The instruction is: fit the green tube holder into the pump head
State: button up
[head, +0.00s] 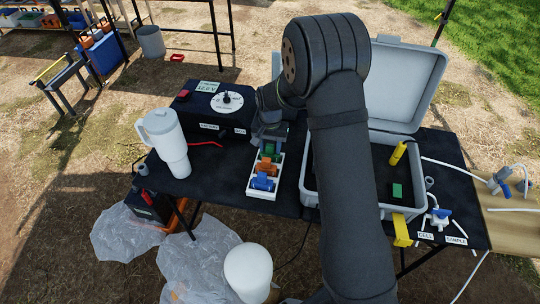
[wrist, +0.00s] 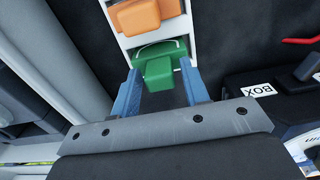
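The green tube holder (head: 268,151) sits at the far end of a white rack (head: 253,186) on the black table. It also shows in the wrist view (wrist: 158,68), with its block-shaped grip toward me. My gripper (head: 270,138) is down at that end of the rack. In the wrist view its blue fingers (wrist: 161,90) are apart, one on each side of the green grip, with small gaps visible. Just left of my arm is a black unit (head: 205,122) with a white dial disc (head: 229,101) and dark knob. I cannot tell for certain which part is the pump head.
Orange (head: 266,167) and blue (head: 263,182) holders sit nearer in the rack. A white jug (head: 166,142) stands left. An open grey case (head: 411,88) stands right, partly behind my arm. A red lead (head: 205,144) lies by the black unit.

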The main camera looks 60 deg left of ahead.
grip_shut()
notch_tip(320, 180, up, 10)
jog(key=shift+f, duration=0.2)
jog(key=shift+w+d+r, duration=0.1)
jog(key=shift+w+r, duration=0.15)
jog(key=w+d+r, duration=0.4)
jog(key=w+d, duration=0.8)
jog(key=w, duration=0.3)
jog(key=shift+w+d+f, duration=0.1)
jog(key=shift+d+f, duration=0.05)
jog(key=shift+f, duration=1.25)
jog(key=shift+w+d+f, duration=0.1)
jog(key=shift+d+f, duration=0.05)
jog(key=shift+f, duration=1.3)
jog(key=shift+w+d+f, duration=0.1)
jog(key=shift+d+f, duration=0.05)
jog(key=shift+f, duration=1.25)
